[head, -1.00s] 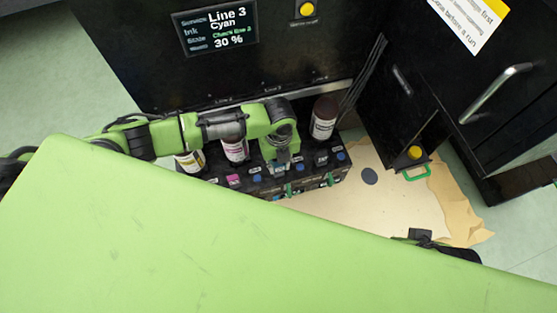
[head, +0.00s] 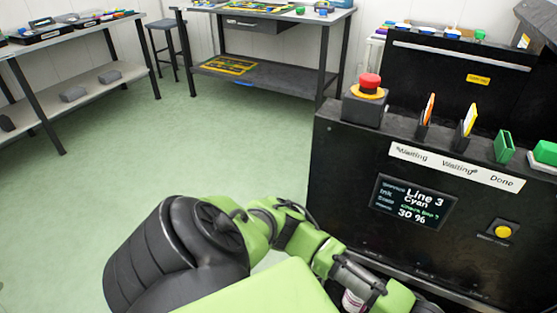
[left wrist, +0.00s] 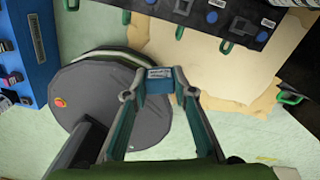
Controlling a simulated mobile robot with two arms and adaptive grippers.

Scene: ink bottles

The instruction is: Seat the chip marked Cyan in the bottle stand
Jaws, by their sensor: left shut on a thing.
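In the left wrist view my left gripper (left wrist: 159,85) is shut on a small blue chip (left wrist: 158,88) with a pale label. The label is too small to read. The black bottle stand (left wrist: 196,18), with blue round spots, white labels and green clips, shows at the top of that view, apart from the held chip. A bottle (head: 353,300) shows partly behind the arm at the bottom edge. My right gripper is in neither view.
The black machine's screen (head: 411,205) reads Line 3, Cyan, 30 %. A red button (head: 370,83) and card holders stand on its top near labels Waiting, Waiting, Done. Benches (head: 270,70) stand behind. A blue box (left wrist: 32,45) is at left in the wrist view.

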